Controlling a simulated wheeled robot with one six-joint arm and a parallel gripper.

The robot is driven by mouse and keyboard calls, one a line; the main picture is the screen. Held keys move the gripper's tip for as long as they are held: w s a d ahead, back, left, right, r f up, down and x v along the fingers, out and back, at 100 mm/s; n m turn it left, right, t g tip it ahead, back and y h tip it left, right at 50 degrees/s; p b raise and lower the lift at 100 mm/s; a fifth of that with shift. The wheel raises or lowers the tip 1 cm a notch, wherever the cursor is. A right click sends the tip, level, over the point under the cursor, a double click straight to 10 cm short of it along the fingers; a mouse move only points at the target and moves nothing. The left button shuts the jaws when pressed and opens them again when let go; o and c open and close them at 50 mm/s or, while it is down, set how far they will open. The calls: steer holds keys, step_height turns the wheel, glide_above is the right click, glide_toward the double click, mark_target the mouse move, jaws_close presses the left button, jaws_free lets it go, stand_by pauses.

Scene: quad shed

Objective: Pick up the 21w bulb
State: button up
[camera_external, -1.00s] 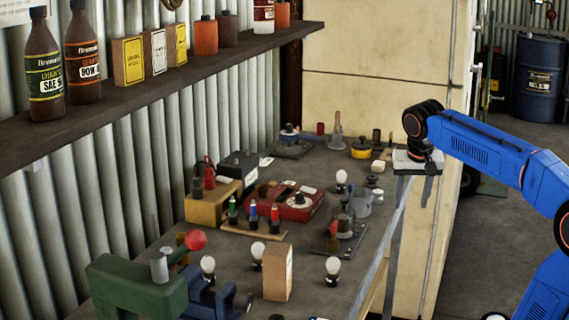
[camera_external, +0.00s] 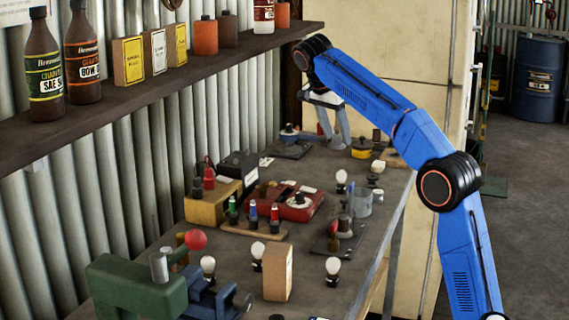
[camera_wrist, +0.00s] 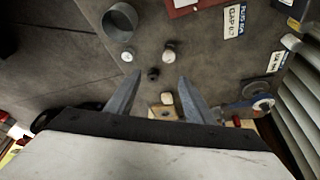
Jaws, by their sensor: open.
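Several round white bulbs stand upright in dark holders on the bench: one (camera_external: 208,264) at front left, one (camera_external: 257,250) beside it, one (camera_external: 332,266) at front right and one (camera_external: 341,178) farther back. No wattage mark is legible, so I cannot tell which is the 21w bulb. My gripper (camera_external: 336,138) is at the far end of the bench, above it, pointing down. In the wrist view my gripper (camera_wrist: 158,78) is open, with nothing held between its fingers. A pale round-topped piece (camera_wrist: 168,52) shows just beyond the fingertips, perhaps the back bulb.
A grey cup (camera_external: 362,203) stands near the back bulb, and shows in the wrist view (camera_wrist: 119,20). A yellow tin (camera_external: 361,148) is close to my gripper. A shelf (camera_external: 150,85) overhangs the left.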

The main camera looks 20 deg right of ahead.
mark_target(339, 172)
steer(key=shift+m, duration=0.7)
steer(key=x, duration=0.5)
steer(key=w+a+x, duration=0.1)
steer(key=x, duration=1)
steer(key=shift+w+a+f, duration=0.2)
steer(key=shift+w+f, duration=0.2)
steer(key=shift+f, duration=0.2)
steer(key=c, duration=1.1)
